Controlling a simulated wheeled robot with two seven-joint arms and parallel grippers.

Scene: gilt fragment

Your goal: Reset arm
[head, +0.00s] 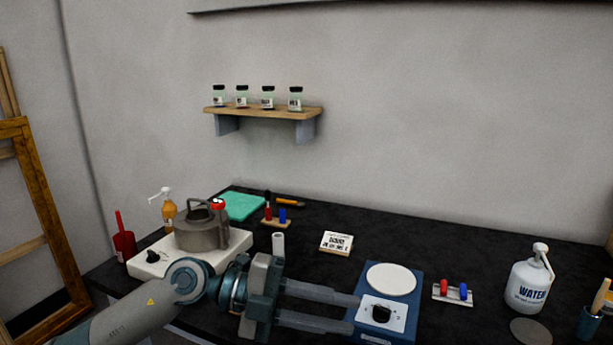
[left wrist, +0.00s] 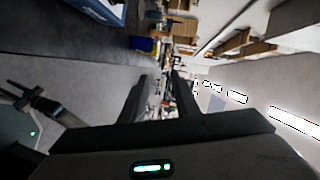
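My left arm reaches in from the lower left of the head view. In the left wrist view the two dark fingers (left wrist: 163,90) also stand apart with an empty gap. My right gripper does not show in the head view. A grey part with a green light and dark prongs at the left edge of the left wrist view may be it; its opening is unclear.
A wall shelf (head: 265,113) holds several jars.

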